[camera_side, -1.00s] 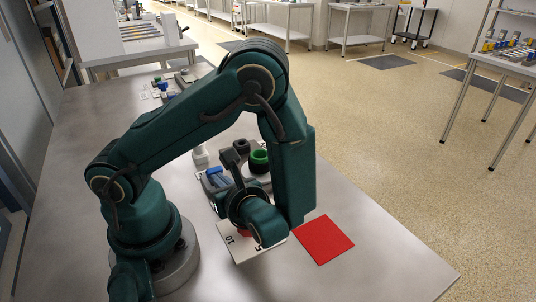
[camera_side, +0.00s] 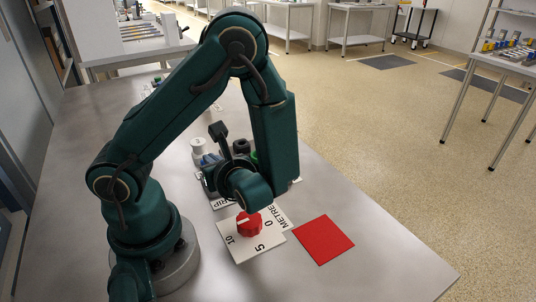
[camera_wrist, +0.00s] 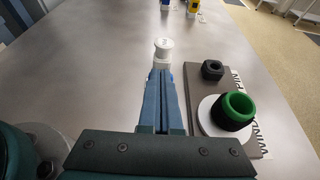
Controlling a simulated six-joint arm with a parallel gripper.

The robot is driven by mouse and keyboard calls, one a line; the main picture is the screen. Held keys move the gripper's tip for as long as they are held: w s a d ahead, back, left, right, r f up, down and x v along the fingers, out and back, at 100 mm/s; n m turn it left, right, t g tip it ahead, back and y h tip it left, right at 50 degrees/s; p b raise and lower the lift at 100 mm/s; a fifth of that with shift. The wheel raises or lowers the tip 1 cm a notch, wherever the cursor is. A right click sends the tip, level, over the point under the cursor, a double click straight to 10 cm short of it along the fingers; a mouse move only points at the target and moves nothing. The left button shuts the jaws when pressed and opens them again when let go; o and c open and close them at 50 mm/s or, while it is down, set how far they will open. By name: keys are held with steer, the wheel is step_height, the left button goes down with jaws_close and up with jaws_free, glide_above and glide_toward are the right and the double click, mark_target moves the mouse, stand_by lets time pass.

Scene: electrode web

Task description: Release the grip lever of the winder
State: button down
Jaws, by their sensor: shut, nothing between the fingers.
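My gripper (camera_wrist: 165,75) is shut and empty, its blue-grey fingers pressed together. In the side view its tips (camera_side: 203,160) point away from the camera, close to a white round knob (camera_side: 198,146). The knob also shows in the wrist view (camera_wrist: 163,46), just beyond the tips; I cannot tell whether they touch. The winder has a grey base (camera_wrist: 207,92), a white disc (camera_wrist: 206,118) with a green ring (camera_wrist: 233,111) and a black nut-like ring (camera_wrist: 212,69). A label ending in "RIP" (camera_side: 224,203) is partly hidden below my wrist. I cannot clearly make out the grip lever.
A white METRE dial plate (camera_side: 262,245) with a red knob (camera_side: 249,225) lies in front of my wrist. A red square (camera_side: 323,239) lies to its right. Small blue and yellow items (camera_wrist: 193,8) stand farther along the table. The table's right front is clear.

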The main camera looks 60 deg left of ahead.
steer(key=shift+r, duration=0.1)
steer(key=shift+r, duration=0.7)
steer(key=shift+d, duration=0.1)
steer(key=d+r, duration=0.7)
steer(key=r, duration=0.4)
steer(key=shift+d, duration=0.1)
